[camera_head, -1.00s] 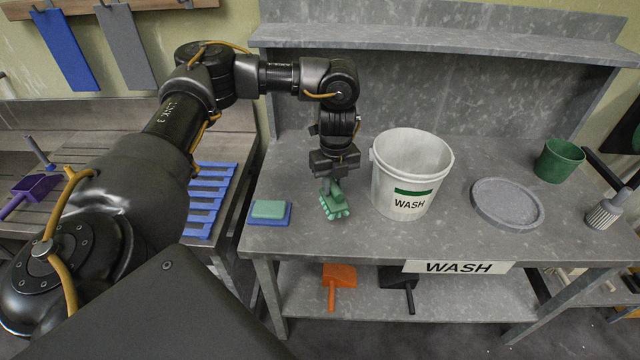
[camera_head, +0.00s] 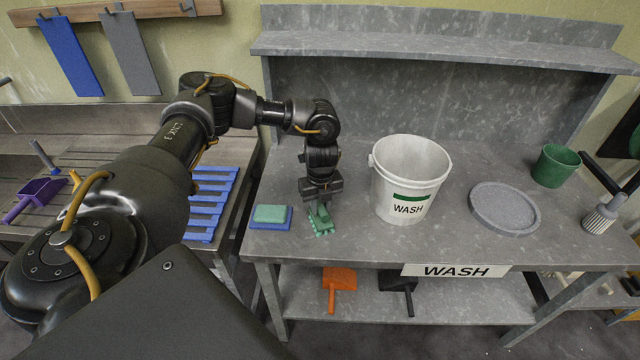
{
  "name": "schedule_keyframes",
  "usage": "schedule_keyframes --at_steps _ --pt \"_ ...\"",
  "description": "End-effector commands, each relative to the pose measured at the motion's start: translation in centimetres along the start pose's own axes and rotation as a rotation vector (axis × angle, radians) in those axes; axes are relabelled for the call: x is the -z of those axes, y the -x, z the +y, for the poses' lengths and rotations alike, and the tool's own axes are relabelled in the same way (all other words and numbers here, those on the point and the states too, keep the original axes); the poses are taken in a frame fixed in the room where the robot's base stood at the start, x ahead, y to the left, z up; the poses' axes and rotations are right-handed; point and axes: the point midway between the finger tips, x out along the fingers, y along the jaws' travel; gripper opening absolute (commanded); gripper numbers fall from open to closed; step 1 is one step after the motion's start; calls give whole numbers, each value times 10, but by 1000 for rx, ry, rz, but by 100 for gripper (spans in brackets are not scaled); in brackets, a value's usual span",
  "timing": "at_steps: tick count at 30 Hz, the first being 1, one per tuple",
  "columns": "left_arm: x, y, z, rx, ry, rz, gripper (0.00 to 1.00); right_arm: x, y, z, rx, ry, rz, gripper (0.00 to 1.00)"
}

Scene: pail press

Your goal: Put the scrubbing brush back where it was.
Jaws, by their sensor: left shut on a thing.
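The green scrubbing brush (camera_head: 322,223) is at the front left of the grey wash table (camera_head: 420,241), bristles showing at its edges. My left gripper (camera_head: 319,204) is shut on its upper part from above. The brush is at or very near the table top; I cannot tell whether it touches. It is just right of a green and blue sponge pad (camera_head: 270,215) and left of the white pail (camera_head: 410,180) marked WASH. The fingers hide part of the brush. My right gripper is not in view.
A round grey lid (camera_head: 505,208) lies right of the pail. A green cup (camera_head: 556,165) and a grey-white brush (camera_head: 604,214) stand further right. A blue rack (camera_head: 212,203) is on the left bench. The table's front edge is close to the brush.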

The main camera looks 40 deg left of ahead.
Motion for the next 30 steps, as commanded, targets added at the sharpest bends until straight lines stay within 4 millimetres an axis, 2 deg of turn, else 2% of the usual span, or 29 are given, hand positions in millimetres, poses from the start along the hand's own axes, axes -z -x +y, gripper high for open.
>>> schedule_keyframes --at_steps 1,2,6,15,19,25,30 --pt "1 -2 1 -3 -1 2 4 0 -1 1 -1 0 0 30" --pt "1 -2 1 -3 -1 2 25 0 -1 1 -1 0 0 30" --pt "1 -2 1 -3 -1 2 43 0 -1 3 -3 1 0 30" --pt "1 0 0 -1 -1 1 44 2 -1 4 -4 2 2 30" --pt "0 10 -1 2 -1 1 44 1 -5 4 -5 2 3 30" --pt "0 48 -1 4 -2 -1 44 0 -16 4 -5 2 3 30" --pt "0 88 -1 3 -3 -3 44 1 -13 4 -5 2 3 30"
